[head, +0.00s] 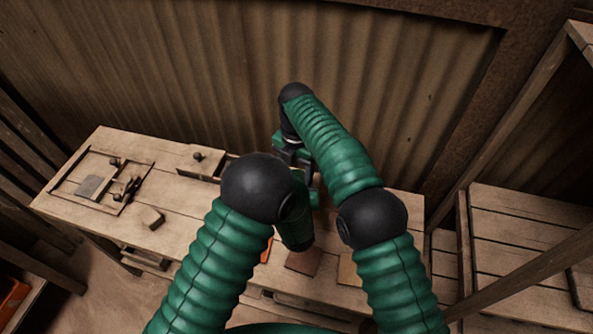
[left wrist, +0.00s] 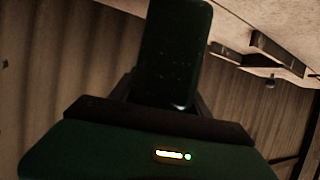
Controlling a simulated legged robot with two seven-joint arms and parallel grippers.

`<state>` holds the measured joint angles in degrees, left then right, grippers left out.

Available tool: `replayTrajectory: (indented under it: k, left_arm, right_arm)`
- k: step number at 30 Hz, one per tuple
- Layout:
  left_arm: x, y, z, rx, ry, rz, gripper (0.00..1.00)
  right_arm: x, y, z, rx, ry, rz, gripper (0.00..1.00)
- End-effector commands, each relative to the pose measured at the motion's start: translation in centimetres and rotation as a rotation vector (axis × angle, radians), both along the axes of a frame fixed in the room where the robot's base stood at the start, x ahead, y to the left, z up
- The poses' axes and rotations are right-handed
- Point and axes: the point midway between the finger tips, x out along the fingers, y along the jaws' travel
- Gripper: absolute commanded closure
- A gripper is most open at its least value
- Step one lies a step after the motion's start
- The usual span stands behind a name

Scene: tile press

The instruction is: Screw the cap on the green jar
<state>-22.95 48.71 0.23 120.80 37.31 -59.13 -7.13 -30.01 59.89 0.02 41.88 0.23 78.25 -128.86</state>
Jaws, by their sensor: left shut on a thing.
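In the left wrist view a tall, dark green shape (left wrist: 176,50), which looks like the green jar, stands up between the jaws of my left gripper (left wrist: 168,98). That gripper is shut on it. In the head view my left arm's black elbow and forearm hide most of this gripper. My right arm bends over from the right, and my right gripper (head: 298,162) points down close behind the left forearm. Its jaws are partly covered, so I cannot tell whether they are open. I cannot make out the cap in either view.
The wooden bench (head: 185,228) spans the middle. A framed tray (head: 66,187) with dark knobbed tools lies at its left. A small wooden block (head: 152,218) and a brown tile (head: 304,262) lie on it. A corrugated wall (head: 400,90) stands behind; slatted shelving (head: 520,225) is at the right.

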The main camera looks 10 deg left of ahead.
Motion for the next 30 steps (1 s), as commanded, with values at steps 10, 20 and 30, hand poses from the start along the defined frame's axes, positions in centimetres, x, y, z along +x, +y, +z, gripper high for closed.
replayTrajectory:
  k: [10,20,30]
  left_arm:
    - [0.1,0.2,0.1,0.000,-0.004,0.004,1.00]
    - [0.1,0.2,0.1,0.000,-0.004,0.004,1.00]
    - [0.1,0.2,0.1,0.000,-0.003,0.004,1.00]
  right_arm:
    - [0.0,-0.2,0.0,-0.004,0.001,0.000,0.33]
    - [0.1,-0.1,3.9,-0.002,0.000,0.001,0.33]
    - [0.1,-0.1,4.5,-0.003,0.000,0.002,0.36]
